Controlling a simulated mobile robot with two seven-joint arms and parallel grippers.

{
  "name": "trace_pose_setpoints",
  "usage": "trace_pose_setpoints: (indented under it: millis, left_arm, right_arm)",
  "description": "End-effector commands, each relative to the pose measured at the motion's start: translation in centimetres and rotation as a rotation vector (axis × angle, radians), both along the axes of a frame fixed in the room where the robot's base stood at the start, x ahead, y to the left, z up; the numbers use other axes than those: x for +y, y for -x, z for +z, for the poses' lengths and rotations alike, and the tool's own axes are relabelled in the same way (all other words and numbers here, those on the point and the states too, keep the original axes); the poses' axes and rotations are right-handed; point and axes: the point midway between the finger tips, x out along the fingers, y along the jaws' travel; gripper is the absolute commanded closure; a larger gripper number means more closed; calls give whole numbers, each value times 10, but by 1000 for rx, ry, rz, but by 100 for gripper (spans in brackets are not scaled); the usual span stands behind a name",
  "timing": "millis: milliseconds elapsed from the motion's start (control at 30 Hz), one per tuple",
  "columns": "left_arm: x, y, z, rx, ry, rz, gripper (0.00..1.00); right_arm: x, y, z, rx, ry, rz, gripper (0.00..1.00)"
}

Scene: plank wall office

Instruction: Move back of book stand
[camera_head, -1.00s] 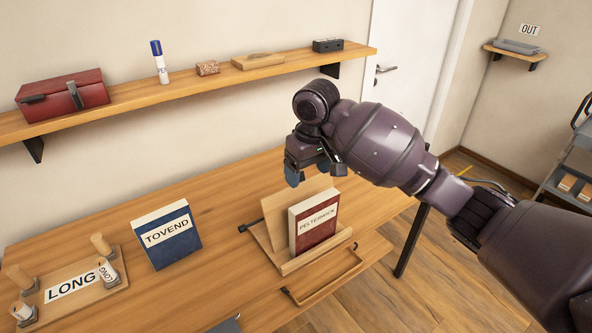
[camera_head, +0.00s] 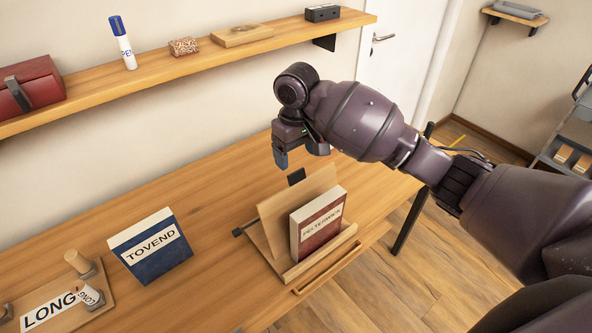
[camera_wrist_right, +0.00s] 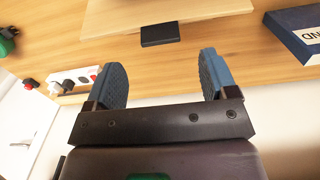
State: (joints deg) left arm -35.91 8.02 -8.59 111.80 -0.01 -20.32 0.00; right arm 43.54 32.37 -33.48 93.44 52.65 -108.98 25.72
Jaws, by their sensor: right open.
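The wooden book stand (camera_head: 270,246) sits on the table, with its back panel (camera_head: 291,208) leaning up behind a red book (camera_head: 318,222). A black tab (camera_head: 296,176) shows at the panel's top edge. My right gripper (camera_head: 298,154) is open and empty, above and behind the tab. In the right wrist view the black tab (camera_wrist_right: 160,34) and back panel (camera_wrist_right: 140,10) lie beyond the gap between the blue fingertips (camera_wrist_right: 163,62), apart from them. My left gripper is not in view.
A blue book (camera_head: 155,253) stands left of the stand. A wooden tray with pegs (camera_head: 90,297) is at the lower left. A wall shelf (camera_head: 200,62) holds several items. A power strip (camera_wrist_right: 76,80) shows in the wrist view. The table behind the blue book is clear.

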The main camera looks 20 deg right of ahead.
Motion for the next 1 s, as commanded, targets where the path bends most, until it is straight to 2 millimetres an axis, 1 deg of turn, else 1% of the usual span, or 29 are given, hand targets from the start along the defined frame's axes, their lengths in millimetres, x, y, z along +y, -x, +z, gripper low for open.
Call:
trace_pose_setpoints:
  millis: [33, 200, 300, 400, 567, 833, 1000]
  left_arm:
    - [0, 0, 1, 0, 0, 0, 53]
    - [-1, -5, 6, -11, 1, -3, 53]
    - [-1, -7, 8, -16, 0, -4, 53]
    - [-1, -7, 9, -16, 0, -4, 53]
    - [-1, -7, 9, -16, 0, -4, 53]
    - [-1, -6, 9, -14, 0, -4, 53]
    - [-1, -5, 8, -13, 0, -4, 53]
  right_arm:
    - [0, 1, -9, 3, 1, 0, 21]
    - [0, 1, -37, 2, 1, 1, 21]
    - [0, 0, -49, 2, 0, 0, 21]
    - [0, 0, -58, 0, -1, 0, 21]
    - [0, 0, -65, 0, 1, 1, 21]
    - [0, 0, -66, -1, 1, 1, 21]
    - [0, 0, -65, -1, 0, 1, 47]
